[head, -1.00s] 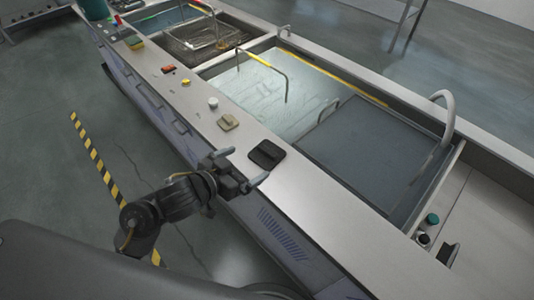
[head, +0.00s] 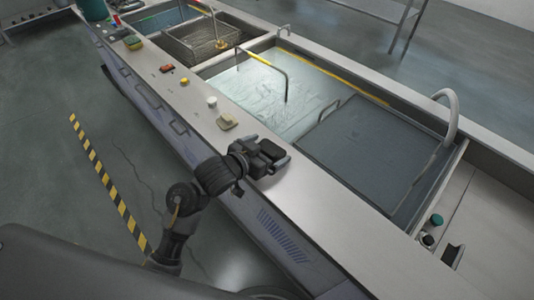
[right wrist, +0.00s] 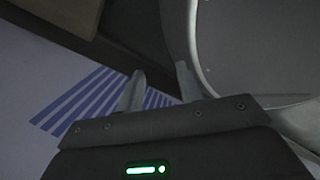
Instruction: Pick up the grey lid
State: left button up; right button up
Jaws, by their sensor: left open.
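A large flat grey lid (head: 370,152) with thin bent handles at its sides covers the right part of the tank.
An open tank of pale liquid (head: 262,95) with a yellow-gripped handle lies left of the lid. A wire basket (head: 200,42) stands farther back. A beige block (head: 227,122), a white cap (head: 212,101) and a red item (head: 167,68) line the counter. The counter right of my left gripper is clear.

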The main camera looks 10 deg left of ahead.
pick_arm(q)
jog(key=shift+c, duration=0.4)
jog(key=shift+c, duration=1.1)
jog(key=c, duration=0.8)
jog(key=shift+r, duration=0.15)
jog(key=shift+c, duration=0.2)
